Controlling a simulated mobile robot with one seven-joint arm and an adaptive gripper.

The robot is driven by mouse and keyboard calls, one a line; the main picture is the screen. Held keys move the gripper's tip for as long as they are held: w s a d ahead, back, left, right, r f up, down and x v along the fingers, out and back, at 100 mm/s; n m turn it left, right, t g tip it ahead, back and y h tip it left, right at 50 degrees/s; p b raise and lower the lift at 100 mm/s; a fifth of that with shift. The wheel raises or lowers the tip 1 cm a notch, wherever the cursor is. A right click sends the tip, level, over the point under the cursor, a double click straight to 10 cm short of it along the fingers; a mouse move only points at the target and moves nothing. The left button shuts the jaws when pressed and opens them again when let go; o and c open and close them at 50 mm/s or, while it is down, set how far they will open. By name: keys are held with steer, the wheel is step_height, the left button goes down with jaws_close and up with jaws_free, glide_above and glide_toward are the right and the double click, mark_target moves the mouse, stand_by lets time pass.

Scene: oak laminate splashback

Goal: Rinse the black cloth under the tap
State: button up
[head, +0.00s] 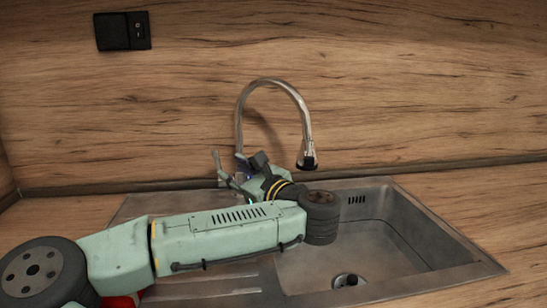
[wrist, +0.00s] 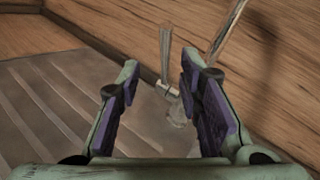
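The tap (head: 305,115) is a tall curved metal spout with a dark nozzle over the sink. No water shows under the nozzle. Its upright lever (head: 216,162) is at the left of its base, and shows in the wrist view (wrist: 165,55). My gripper (head: 241,176) is at the tap base, partly hidden by my own wrist. In the wrist view my gripper (wrist: 160,78) is open, with lever and tap body showing in the gap beyond its purple pads. I cannot tell whether it touches the tap. I see no black cloth in either view.
The steel sink basin (head: 385,245) has a drain (head: 347,281) and is clear where visible. A ridged drainboard (wrist: 45,105) lies left of it. A red thing (head: 122,301) is mostly hidden under my arm. A black socket (head: 123,31) is on the wooden splashback.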

mark_target(218, 159)
steer(key=p+x, duration=0.1)
steer(key=x, duration=0.3)
steer(key=p+x, duration=0.2)
steer(key=x, duration=0.3)
steer(key=shift+w+d+r, duration=0.1)
steer(key=shift+w, duration=0.25)
steer(key=shift+w+a, duration=0.3)
steer(key=shift+w, duration=0.1)
steer(key=shift+c, duration=0.6)
jaws_close()
